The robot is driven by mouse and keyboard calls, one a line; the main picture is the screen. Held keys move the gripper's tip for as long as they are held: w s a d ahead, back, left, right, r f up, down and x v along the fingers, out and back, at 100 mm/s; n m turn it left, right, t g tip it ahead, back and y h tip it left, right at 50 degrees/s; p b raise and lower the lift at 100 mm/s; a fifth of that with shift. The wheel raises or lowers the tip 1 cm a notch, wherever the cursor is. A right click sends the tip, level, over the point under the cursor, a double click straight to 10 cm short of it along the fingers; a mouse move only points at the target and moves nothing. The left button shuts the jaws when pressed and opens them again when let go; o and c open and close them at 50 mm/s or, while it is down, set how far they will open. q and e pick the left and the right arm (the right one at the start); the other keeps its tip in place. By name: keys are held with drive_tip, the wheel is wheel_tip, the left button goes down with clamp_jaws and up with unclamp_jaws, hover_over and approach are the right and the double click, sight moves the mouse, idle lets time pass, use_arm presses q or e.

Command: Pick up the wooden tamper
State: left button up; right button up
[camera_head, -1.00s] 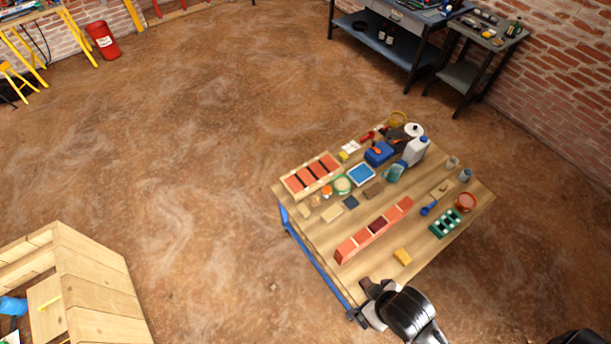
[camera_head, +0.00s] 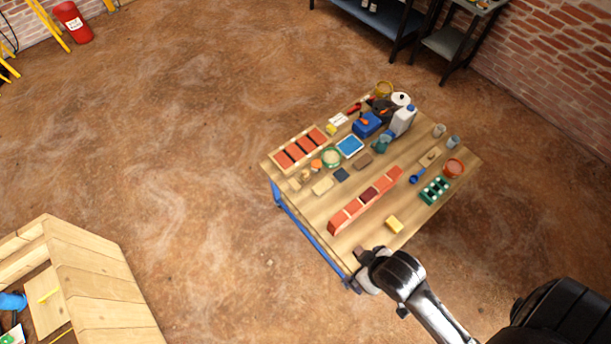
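The wooden workbench (camera_head: 308,222) stands right of centre with many small things on it. Small tan wooden pieces (camera_head: 294,184) stand near its left edge, beside the tray of red bricks; one may be the wooden tamper, but they are too small to tell. A flat wooden piece with a handle (camera_head: 430,156) lies at the right side. My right gripper (camera_head: 363,257) is at the bench's near corner, apart from these pieces; its fingers are too small and dark to judge. My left gripper is not in view.
A row of red bricks (camera_head: 350,213) and a yellow sponge-like block (camera_head: 394,224) lie between my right gripper and the far items. A blue box (camera_head: 367,124) and white jug (camera_head: 403,121) stand at the back. A wooden crate-like structure (camera_head: 95,265) is at lower left. The floor between is clear.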

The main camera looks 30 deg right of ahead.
drive_tip(key=shift+c, duration=0.2)
drive_tip(key=c, duration=0.7)
